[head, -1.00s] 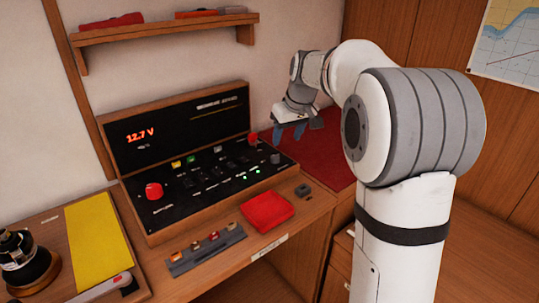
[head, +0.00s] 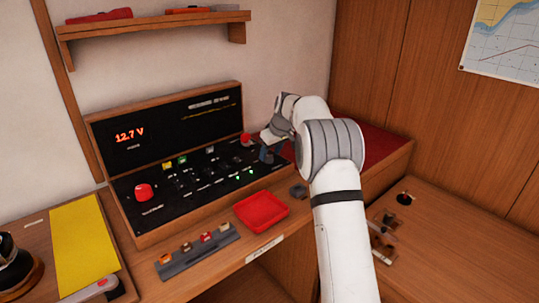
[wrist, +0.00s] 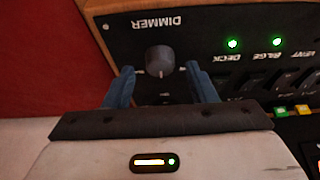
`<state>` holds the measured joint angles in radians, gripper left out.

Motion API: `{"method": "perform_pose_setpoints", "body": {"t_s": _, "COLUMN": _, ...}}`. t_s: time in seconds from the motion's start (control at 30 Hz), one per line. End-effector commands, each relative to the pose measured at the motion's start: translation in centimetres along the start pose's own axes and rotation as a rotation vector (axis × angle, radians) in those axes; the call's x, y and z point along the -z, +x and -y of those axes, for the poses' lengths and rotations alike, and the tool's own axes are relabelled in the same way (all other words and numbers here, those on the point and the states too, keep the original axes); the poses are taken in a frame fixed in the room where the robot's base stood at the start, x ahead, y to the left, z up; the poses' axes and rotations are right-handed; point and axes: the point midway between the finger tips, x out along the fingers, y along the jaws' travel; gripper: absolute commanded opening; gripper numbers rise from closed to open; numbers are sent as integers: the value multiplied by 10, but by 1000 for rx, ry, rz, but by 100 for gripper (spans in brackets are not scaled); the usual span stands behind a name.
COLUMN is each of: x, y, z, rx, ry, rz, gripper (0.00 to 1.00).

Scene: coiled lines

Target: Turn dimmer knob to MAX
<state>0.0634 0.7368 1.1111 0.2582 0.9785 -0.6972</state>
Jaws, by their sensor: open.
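The dimmer knob (wrist: 160,61) is a small dark grey round knob below the upside-down DIMMER label (wrist: 158,22) in the wrist view. My gripper (wrist: 161,76) is open, with one blue finger on each side of the knob and a visible gap at each side. I cannot tell whether the fingertips touch the panel. In the head view my gripper (head: 269,152) is over the right end of the black switch panel (head: 152,213), and the knob is hidden there. The knob's pointer and MAX mark are too small to read.
Green lights (wrist: 232,43) and a row of switches lie beside the knob. A red tray (head: 261,210) and a grey fuse strip (head: 197,255) lie in front.

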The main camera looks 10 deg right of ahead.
Motion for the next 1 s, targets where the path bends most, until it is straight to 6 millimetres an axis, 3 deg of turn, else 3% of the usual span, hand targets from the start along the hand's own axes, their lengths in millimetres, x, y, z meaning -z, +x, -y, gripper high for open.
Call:
{"method": "perform_pose_setpoints", "body": {"t_s": 0.13, "x": 0, "y": 13, "z": 0, "rx": 0, "ry": 0, "rz": 0, "gripper": 51}}
{"method": "perform_pose_setpoints", "body": {"t_s": 0.43, "x": 1, "y": 16, "z": 1, "rx": 0, "ry": -1, "rz": -1, "gripper": 51}}
{"method": "perform_pose_setpoints", "body": {"t_s": 1.0, "x": 1, "y": 16, "z": 1, "rx": 0, "ry": -1, "rz": -1, "gripper": 8}}
